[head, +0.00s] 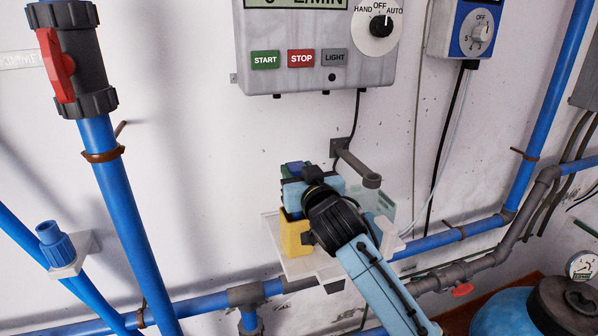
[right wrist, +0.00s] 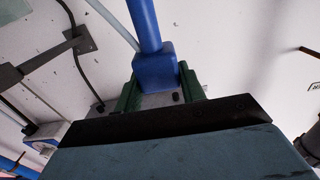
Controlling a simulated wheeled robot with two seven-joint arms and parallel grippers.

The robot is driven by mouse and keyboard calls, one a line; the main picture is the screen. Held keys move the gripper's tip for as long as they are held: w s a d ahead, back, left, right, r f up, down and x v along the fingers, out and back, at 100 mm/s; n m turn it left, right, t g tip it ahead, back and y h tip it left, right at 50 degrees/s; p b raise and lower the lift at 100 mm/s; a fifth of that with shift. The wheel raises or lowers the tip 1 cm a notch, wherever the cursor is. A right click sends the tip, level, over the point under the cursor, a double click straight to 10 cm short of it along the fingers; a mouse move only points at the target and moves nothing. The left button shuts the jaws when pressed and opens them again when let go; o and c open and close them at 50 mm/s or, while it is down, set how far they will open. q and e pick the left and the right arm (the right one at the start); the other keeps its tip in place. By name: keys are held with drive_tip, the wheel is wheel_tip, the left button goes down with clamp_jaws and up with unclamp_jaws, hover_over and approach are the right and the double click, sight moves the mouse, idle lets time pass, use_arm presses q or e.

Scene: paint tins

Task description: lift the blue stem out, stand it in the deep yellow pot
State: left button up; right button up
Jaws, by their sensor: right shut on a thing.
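My right gripper (head: 298,174) is at the small wall shelf, just above and behind the yellow pot (head: 293,235). In the right wrist view its green fingers (right wrist: 158,88) are shut on the squared block of the blue stem (right wrist: 153,68). The stem's round rod runs up out of that view. My wrist hides much of the pot's upper part and the stem's other end. I cannot tell whether the stem is above the pot or in it. My left gripper is not in view.
The pale shelf (head: 295,265) also bears a pale, see-through container (head: 386,205) at right. A grey bracket pipe (head: 357,165) juts from the wall close by. Blue pipes run below and at both sides. A control box (head: 315,75) hangs above.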

drive_tip(key=shift+f+b, duration=0.45)
drive_tip(key=shift+f, duration=0.25)
drive_tip(key=o, duration=1.2)
drive_tip(key=b+v, duration=0.1)
drive_tip(key=v, duration=1.2)
drive_tip(key=shift+s, duration=0.2)
